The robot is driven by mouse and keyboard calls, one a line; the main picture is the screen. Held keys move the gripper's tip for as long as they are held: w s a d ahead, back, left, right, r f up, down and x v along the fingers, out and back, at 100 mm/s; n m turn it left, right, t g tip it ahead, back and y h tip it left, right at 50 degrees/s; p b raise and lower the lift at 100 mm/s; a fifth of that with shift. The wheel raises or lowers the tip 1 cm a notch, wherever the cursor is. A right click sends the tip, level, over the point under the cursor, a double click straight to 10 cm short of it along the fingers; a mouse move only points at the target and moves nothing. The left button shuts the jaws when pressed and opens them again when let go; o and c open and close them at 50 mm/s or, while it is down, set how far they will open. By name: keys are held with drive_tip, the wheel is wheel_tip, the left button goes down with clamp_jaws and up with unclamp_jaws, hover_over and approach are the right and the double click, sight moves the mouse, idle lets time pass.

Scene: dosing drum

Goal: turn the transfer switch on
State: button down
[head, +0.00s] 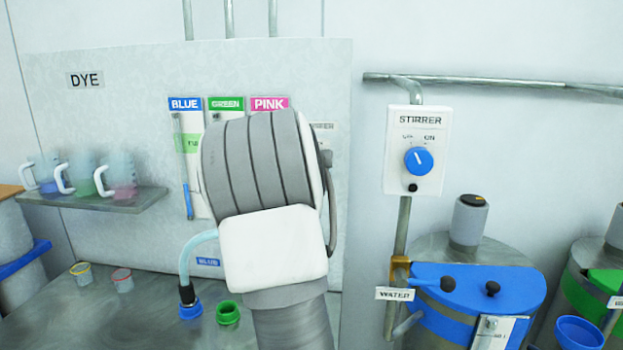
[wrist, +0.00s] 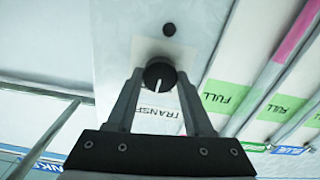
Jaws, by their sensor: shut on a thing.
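The transfer switch (wrist: 160,70) is a round black knob with a pale pointer mark on a white plate in the wrist view. Its label (wrist: 158,113) shows upside down and partly covered, reading "TRANSF". My gripper (wrist: 160,78) has one finger on each side of the knob and is shut on it. A small dark round spot (wrist: 169,30) sits on the panel above the knob in this view and looks unlit. In the head view my arm hides the switch and my fingers. I cannot tell which setting the knob points to.
Level tubes with green FULL labels (wrist: 225,95) run close beside the switch in the wrist view. In the head view, a stirrer switch (head: 418,161) is to the right, cups stand on a shelf (head: 95,200) at left, and blue (head: 190,309) and green (head: 228,313) ports are below.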

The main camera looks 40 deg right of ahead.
drive_tip(key=shift+m+b, duration=2.7)
drive_tip(key=shift+b, duration=0.25)
drive_tip(key=shift+c, duration=1.4)
unclamp_jaws()
drive_tip(key=shift+s+a, duration=0.1)
drive_tip(key=v, duration=1.7)
drive_tip(key=shift+p, duration=0.45)
drive_tip(key=shift+a+r, duration=0.15)
